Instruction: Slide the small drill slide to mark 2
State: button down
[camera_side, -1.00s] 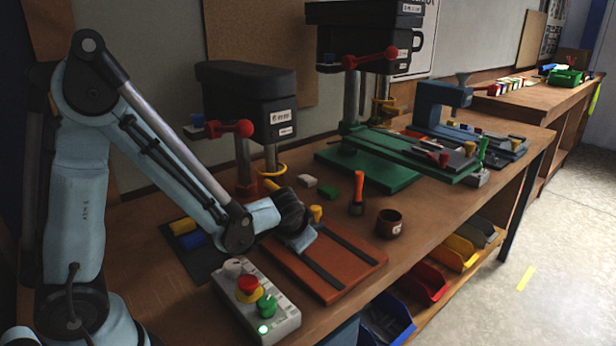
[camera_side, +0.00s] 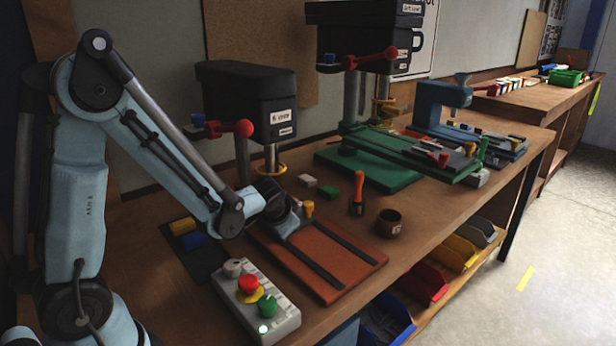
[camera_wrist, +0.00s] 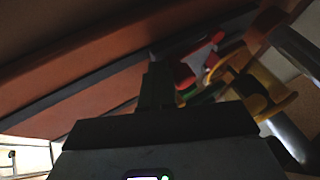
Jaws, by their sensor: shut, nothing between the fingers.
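The small drill (camera_side: 248,105) has a black head, a red-knobbed lever (camera_side: 243,128) and a yellow ring (camera_side: 272,170). Its red-brown base plate (camera_side: 335,262) has two dark slots and also fills the left of the wrist view (camera_wrist: 60,95). My gripper (camera_side: 290,220) is low at the plate's back left end. A small yellow piece (camera_side: 307,209) shows just beside it; whether they touch is unclear. In the wrist view my gripper's dark fingers (camera_wrist: 157,85) are shut and empty. I cannot make out the slide itself or any numbered marks.
A control box (camera_side: 258,300) with red and green buttons stands in front of the plate.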

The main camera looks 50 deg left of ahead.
jog(key=shift+a, duration=0.3)
jog(key=d, duration=0.4)
jog(key=shift+s+d, duration=0.15)
jog(key=shift+d, duration=0.05)
jog(key=s+d+r+t+h, duration=0.2)
jog(key=s+d+r+h, duration=0.3)
jog(key=s+r, duration=0.5)
jog(key=shift+d, duration=1.35)
